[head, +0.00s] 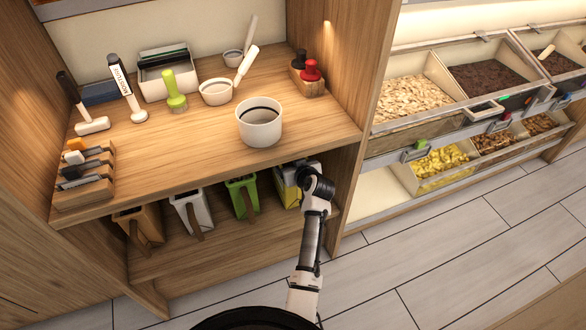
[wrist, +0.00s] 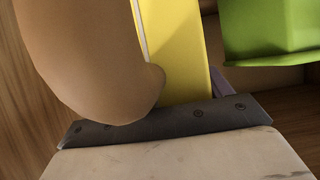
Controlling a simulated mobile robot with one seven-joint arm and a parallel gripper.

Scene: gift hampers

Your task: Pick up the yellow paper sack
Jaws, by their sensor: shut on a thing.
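The yellow paper sack (head: 284,193) stands under the counter, at the right end of the row on the lower shelf. My gripper (head: 303,177) is at its upper right side, and my dark wrist covers part of it. In the wrist view the sack's yellow face (wrist: 180,45) fills the upper middle, close to the camera. A large brown rounded part (wrist: 85,60) covers its left side there. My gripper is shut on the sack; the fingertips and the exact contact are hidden.
A green sack (head: 241,195) is just left of it, also in the wrist view (wrist: 270,30). White (head: 190,212) and brown (head: 140,225) ones stand further left. The counter (head: 190,140) is above, with a white bowl (head: 260,125) near its edge. A wooden side panel (head: 350,170) is close on the right.

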